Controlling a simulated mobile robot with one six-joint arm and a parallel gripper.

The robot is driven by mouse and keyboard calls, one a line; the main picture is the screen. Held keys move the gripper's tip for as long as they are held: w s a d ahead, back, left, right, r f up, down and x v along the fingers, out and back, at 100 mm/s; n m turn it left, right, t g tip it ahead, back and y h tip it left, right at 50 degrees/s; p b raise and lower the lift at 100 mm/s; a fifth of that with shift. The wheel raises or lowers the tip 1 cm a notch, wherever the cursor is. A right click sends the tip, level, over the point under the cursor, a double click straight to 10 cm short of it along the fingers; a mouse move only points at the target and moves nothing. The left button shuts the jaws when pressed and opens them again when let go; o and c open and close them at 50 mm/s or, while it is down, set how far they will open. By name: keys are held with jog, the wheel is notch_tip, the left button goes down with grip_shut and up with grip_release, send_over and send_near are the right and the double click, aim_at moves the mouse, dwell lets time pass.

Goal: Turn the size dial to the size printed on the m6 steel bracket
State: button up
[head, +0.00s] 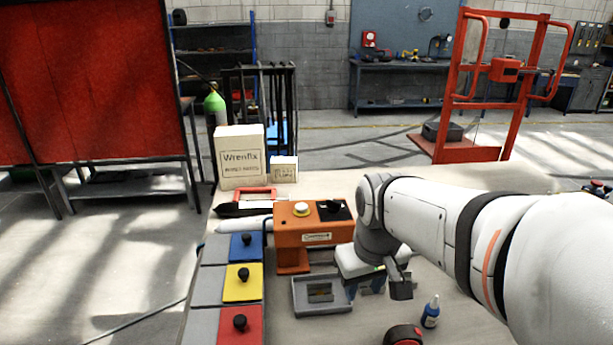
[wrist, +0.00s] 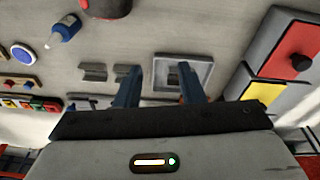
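An orange machine (head: 287,236) stands on the bench left of my arm. On its top sits a round pale knob with a yellow base (head: 301,210), which looks like the size dial; its markings are too small to read. A grey tray (head: 298,304) in front of it holds a small metal piece (head: 320,292), perhaps the bracket; no printed size is legible. The tray (wrist: 208,60) also shows in the wrist view, partly behind a finger. My gripper (head: 387,284) hangs over the bench right of the tray. In the wrist view its blue fingers (wrist: 159,72) are apart with nothing between them.
Blue (head: 246,254), yellow (head: 237,289) and red (head: 228,324) knobbed panels line the bench's left edge. Grey angled parts (wrist: 94,73) lie beside the tray. A blue bottle (head: 430,314) and a red-and-black object (head: 403,335) stand front right. White boxes (head: 239,170) stand behind.

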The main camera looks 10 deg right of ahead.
jog(key=w+r+n+g+p, duration=0.1)
jog(key=w+r+n+p, duration=0.2)
jog(key=w, duration=0.4)
jog(key=w+r+n+p, duration=0.1)
jog(key=w+r+p, duration=0.2)
jog(key=w+r, duration=0.35)
jog(key=r+n+g+p, duration=0.1)
jog(key=n+p, duration=0.3)
send_over(334, 200)
jog(key=shift+s, duration=0.35)
jog(key=shift+w+f, duration=0.1)
jog(key=shift+w, duration=0.2)
jog(key=shift+f, duration=0.25)
notch_tip(334, 200, down, 7)
jog(key=shift+f+p, duration=0.15)
jog(key=shift+p, duration=0.5)
